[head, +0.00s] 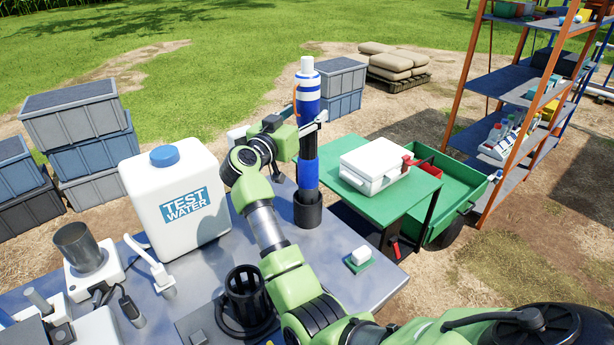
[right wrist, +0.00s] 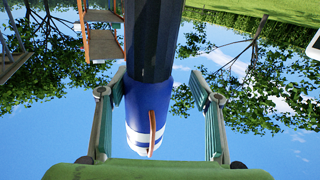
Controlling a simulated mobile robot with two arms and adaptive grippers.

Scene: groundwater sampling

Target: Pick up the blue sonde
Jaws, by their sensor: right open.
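The blue sonde (head: 307,95) is a tall blue cylinder with white bands and a white cap. It stands upright, with its lower end in a black tubular holder (head: 307,212) at the table's back edge. My right gripper (head: 308,127) is at the sonde's middle, below the white bands. In the right wrist view, which looks upside down, its open fingers (right wrist: 159,82) lie on either side of the sonde (right wrist: 150,108), with a visible gap at each side. My left gripper is not in view.
A white test water jug (head: 180,195) stands left of my right arm on the metal table (head: 345,290). A black slotted holder (head: 246,295) is near the front. A green side table (head: 340,200) carries a white case (head: 375,165). A shelf rack (head: 515,80) stands at right.

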